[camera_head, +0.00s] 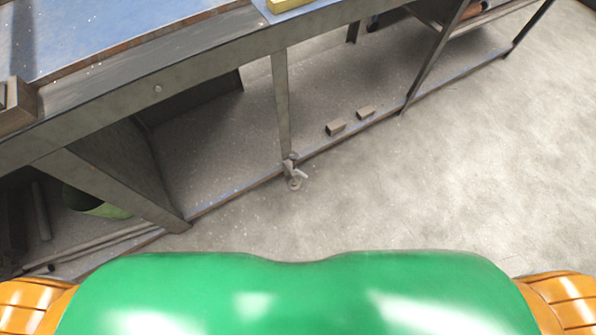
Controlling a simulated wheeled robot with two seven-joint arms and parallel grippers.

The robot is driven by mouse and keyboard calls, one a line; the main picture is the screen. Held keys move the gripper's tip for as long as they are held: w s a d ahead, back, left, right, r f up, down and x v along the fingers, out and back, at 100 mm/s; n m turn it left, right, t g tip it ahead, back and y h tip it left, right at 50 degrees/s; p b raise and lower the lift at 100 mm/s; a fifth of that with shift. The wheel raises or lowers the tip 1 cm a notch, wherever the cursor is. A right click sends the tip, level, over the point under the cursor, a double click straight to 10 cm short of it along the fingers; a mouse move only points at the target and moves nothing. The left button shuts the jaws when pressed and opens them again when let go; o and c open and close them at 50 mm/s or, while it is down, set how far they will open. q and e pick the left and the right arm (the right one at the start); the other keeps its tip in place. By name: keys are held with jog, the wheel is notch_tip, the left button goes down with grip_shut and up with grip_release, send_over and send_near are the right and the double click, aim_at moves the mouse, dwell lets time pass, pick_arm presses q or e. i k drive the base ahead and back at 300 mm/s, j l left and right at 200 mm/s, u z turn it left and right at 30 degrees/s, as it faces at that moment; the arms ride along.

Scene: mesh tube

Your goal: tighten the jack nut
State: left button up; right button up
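The jack (294,182) stands at floor level at the foot of a bench leg, near the middle of the view. It is small here, with a light, wing-like part that may be its nut; I cannot make out the nut clearly. My left and right grippers are both outside the view. Only my green body and orange shoulder parts show along the bottom edge, well apart from the jack.
A metal workbench with a blue top (110,35) runs across the upper left. Two small blocks (335,128) lie on its lower shelf. A green container (95,202) sits underneath at left. The concrete floor (450,180) at right is clear.

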aim_at(296, 170)
jog(key=i+j+z, duration=0.25)
jog(key=i+j, duration=0.45)
jog(key=i, duration=0.15)
